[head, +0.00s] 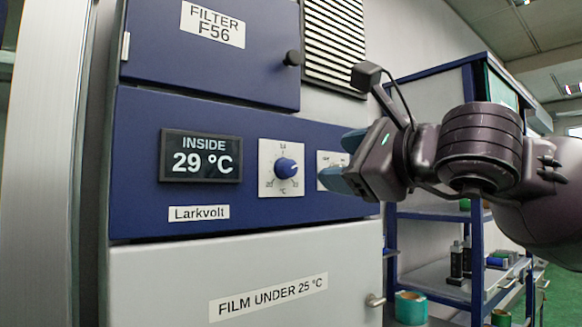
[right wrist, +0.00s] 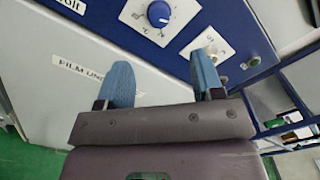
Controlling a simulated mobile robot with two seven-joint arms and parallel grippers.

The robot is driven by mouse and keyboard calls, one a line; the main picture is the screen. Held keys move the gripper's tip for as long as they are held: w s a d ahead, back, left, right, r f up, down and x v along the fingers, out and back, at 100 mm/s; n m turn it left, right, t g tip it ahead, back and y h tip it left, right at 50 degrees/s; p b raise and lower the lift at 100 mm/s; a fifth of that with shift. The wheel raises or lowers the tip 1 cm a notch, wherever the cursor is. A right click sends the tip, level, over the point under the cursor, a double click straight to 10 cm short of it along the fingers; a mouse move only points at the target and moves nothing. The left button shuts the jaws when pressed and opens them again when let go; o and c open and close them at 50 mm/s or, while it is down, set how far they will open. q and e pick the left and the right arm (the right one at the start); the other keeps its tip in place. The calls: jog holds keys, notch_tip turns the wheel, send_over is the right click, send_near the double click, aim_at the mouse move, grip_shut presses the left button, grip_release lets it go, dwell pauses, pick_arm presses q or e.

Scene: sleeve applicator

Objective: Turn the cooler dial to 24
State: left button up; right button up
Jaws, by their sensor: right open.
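The cooler dial is a round blue knob (head: 287,168) on a white scale plate (head: 267,185) in the blue panel. A pale mark shows on the knob, toward the right side; the printed numbers are too small to read surely. The display (head: 201,157) left of it reads INSIDE 29 °C. My right gripper (head: 344,160) is open and empty, to the right of the dial and apart from it, in front of a second white plate (head: 324,165). In the right wrist view the knob (right wrist: 159,13) lies beyond the open blue fingers (right wrist: 163,78).
Above the panel is a blue FILTER F56 door with a black knob (head: 292,58). Below is a grey door labelled FILM UNDER 25 °C (head: 268,297) with a small handle (head: 375,300). A blue-framed shelf (head: 440,275) stands at the right behind my arm.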

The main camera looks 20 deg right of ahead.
aim_at(291, 168)
jog(key=p+x, duration=0.2)
jog(key=x, duration=0.9)
jog(key=shift+f, duration=0.1)
jog(key=c, duration=0.9)
